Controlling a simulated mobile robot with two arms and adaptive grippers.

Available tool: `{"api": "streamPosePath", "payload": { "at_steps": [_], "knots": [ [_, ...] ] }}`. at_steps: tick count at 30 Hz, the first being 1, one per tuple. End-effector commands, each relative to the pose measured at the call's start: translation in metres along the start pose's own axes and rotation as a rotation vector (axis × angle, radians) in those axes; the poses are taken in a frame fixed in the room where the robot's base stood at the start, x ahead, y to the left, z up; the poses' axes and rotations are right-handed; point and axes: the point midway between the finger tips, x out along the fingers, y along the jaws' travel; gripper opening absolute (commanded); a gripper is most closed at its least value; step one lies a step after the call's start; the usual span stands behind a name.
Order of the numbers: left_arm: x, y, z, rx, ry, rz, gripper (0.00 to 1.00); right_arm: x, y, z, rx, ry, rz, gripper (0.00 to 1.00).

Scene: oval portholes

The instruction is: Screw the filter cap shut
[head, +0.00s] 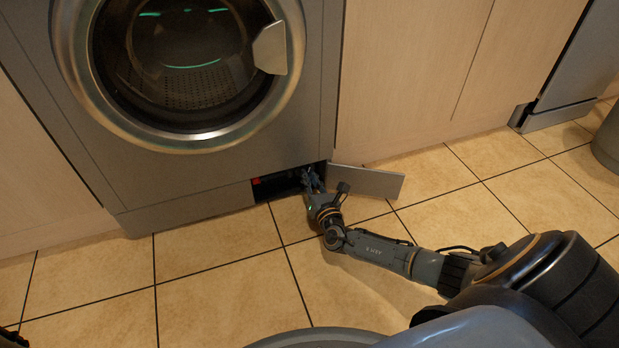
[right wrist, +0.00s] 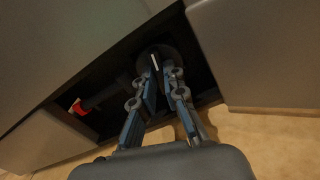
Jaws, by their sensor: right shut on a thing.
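The filter cap (right wrist: 154,61) is a dark round piece inside the low opening of the washing machine (head: 215,188). A pale ridge shows on its face in the right wrist view. My right gripper (right wrist: 162,74) reaches into the opening and is shut on the cap, with one finger on each side of the ridge. In the head view my right gripper (head: 311,178) hides the cap. How far the cap is turned I cannot tell.
The small flap (head: 375,182) stands open at the right of the opening, close to my right wrist. A red-ended dark piece (right wrist: 77,106) lies in the opening, left of the cap. The round door (head: 180,60) above is closed. The tiled floor in front is clear.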

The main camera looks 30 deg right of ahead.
Motion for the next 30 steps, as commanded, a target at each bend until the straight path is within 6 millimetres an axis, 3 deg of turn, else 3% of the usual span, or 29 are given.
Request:
{"api": "streamPosePath", "payload": {
  "at_steps": [30],
  "knots": [
    [-0.0001,0.0000,-0.0001,0.000,0.000,0.000,0.68,-0.0001,-0.0002,-0.0003,0.953,0.001,-0.001,0.00]
  ]
}}
